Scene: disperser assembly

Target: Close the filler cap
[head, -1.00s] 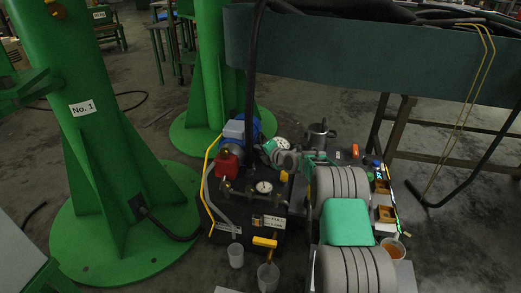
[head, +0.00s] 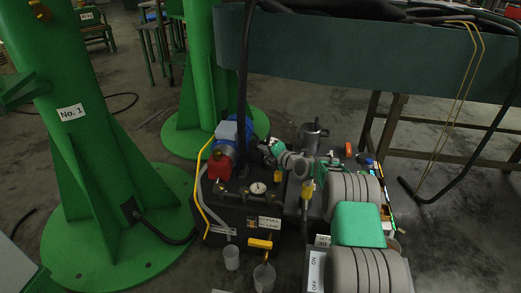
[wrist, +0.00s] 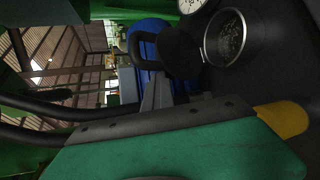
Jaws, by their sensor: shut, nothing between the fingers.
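The filler opening (wrist: 230,38) is a round metal ring with a speckled inside, at the upper right of the wrist view. A dark rounded piece, apparently the filler cap (wrist: 178,52), stands beside it and leaves the opening uncovered. In the head view, my gripper (head: 268,150) is over the back of the black tank (head: 238,222), near the blue motor. My arm hides the filler and cap there.
A blue motor (head: 232,130) and red block (head: 222,165) stand on the tank. A gauge (head: 258,188) is at its front. A metal can (head: 311,138) stands behind my arm. Clear cups (head: 264,278) stand in front. A green column (head: 75,150) is at left.

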